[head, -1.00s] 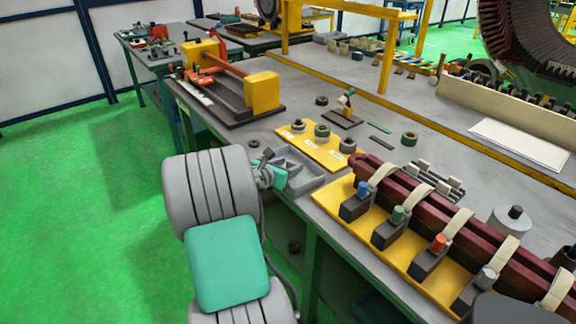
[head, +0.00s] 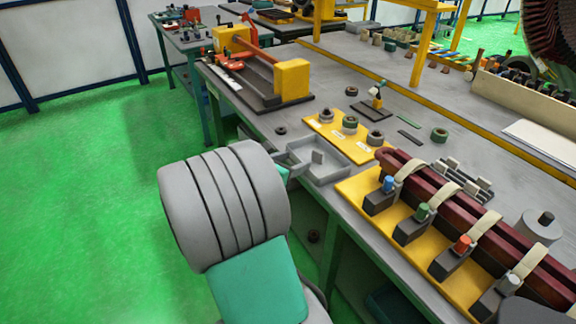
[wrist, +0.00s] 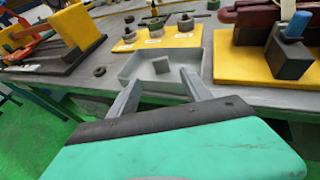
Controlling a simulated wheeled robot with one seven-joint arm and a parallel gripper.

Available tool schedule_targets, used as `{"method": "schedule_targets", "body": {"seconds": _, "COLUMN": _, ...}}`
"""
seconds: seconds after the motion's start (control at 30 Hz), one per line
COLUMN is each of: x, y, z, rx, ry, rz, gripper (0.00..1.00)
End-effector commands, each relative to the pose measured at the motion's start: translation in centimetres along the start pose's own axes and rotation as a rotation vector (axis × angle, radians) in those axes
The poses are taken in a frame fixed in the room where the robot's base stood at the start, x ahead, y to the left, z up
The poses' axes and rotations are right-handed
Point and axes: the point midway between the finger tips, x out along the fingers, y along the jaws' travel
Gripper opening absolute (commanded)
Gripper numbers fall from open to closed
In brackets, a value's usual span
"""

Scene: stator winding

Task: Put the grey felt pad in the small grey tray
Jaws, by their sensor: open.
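The small grey tray (head: 336,175) sits at the near edge of the bench. A small grey piece, which looks like the grey felt pad (head: 317,157), is inside it and seems to stand on edge or lean. In the wrist view the pad (wrist: 160,65) is inside the tray (wrist: 127,69), ahead of the fingertips. My gripper (wrist: 163,78) is open, with its two fingers apart and nothing between them, at the tray's near side. In the head view my arm hides most of the gripper.
A yellow board (head: 338,138) with several round parts lies just behind the tray. A yellow fixture (head: 362,190) with dark blocks and a dark red bar stands to the right. A winding jig (head: 262,88) is at the back left. A dark ring (head: 281,130) lies left of the tray.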

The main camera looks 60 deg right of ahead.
Motion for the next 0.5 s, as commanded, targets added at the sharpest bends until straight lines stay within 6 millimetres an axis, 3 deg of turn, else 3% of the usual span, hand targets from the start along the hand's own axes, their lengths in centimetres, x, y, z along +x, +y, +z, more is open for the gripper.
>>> {"method": "schedule_targets", "body": {"seconds": 0.17, "x": -1.3, "y": 1.0, "z": -0.9, "rx": 0.102, "ry": 0.052, "rz": 0.03, "gripper": 0.57}}
{"method": "schedule_targets", "body": {"seconds": 0.27, "x": -4.6, "y": 3.5, "z": -3.8, "rx": 0.367, "ry": 0.212, "rz": 0.084, "gripper": 0.57}}
{"method": "schedule_targets", "body": {"seconds": 0.37, "x": -10.9, "y": 6.5, "z": -8.2, "rx": 0.714, "ry": 0.484, "rz": 0.088, "gripper": 0.57}}
{"method": "schedule_targets", "body": {"seconds": 0.4, "x": -14.0, "y": 7.3, "z": -10.0, "rx": 0.84, "ry": 0.602, "rz": 0.058, "gripper": 0.57}}
{"method": "schedule_targets", "body": {"seconds": 0.47, "x": -18.9, "y": 7.8, "z": -12.5, "rx": 1.003, "ry": 0.771, "rz": -0.021, "gripper": 0.57}}
{"method": "schedule_targets", "body": {"seconds": 0.5, "x": -22.2, "y": 7.8, "z": -14.0, "rx": 1.092, "ry": 0.875, "rz": -0.094, "gripper": 0.57}}
